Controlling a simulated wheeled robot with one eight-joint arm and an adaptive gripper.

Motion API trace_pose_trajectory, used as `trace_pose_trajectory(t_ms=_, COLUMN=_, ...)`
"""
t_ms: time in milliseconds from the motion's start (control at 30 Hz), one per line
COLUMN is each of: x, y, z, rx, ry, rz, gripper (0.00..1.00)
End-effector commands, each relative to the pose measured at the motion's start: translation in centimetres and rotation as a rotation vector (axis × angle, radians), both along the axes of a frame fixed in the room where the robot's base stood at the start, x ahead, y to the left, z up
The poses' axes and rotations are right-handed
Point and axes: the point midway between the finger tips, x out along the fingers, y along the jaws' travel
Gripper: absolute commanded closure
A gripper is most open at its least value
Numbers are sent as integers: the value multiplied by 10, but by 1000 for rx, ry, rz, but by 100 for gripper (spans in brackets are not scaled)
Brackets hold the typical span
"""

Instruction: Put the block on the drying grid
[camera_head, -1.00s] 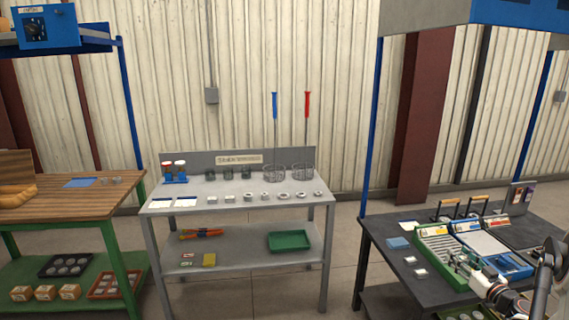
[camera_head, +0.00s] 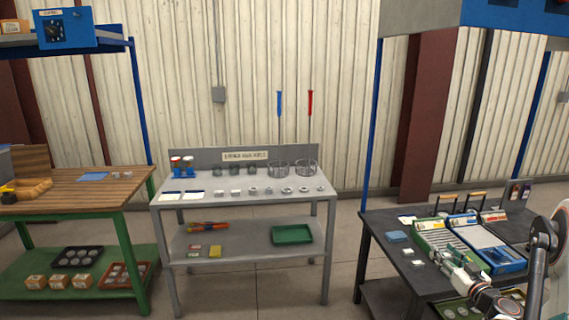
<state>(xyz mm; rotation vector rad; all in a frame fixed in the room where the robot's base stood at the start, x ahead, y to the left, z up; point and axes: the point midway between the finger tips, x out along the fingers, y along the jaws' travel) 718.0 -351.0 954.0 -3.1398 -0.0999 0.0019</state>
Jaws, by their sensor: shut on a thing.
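My gripper (camera_head: 448,257) is at the right, over the front part of a green-framed tray with pale slats (camera_head: 436,236), which looks like the drying grid. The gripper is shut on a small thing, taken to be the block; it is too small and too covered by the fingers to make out. I cannot tell whether it touches the slats.
A blue-framed tray (camera_head: 485,238) stands right of the green one on the dark table (camera_head: 375,241). A blue block (camera_head: 397,236) lies at its left. The grey bench (camera_head: 225,206) holds small pieces and wire baskets. A wooden-topped bench (camera_head: 110,196) stands left. Floor shows between the tables.

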Motion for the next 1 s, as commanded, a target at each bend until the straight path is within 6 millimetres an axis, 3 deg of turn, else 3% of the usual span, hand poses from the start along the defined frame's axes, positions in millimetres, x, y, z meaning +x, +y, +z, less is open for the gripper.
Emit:
trace_pose_trajectory(t_ms=600, x=7, y=244, z=86, rx=0, ry=0, rz=-34, gripper=95)
trace_pose_trajectory(t_ms=800, x=9, y=306, z=109, rx=0, ry=0, rz=-47, gripper=95)
trace_pose_trajectory(t_ms=1000, x=11, y=351, z=125, rx=-1, ry=0, rz=-58, gripper=95)
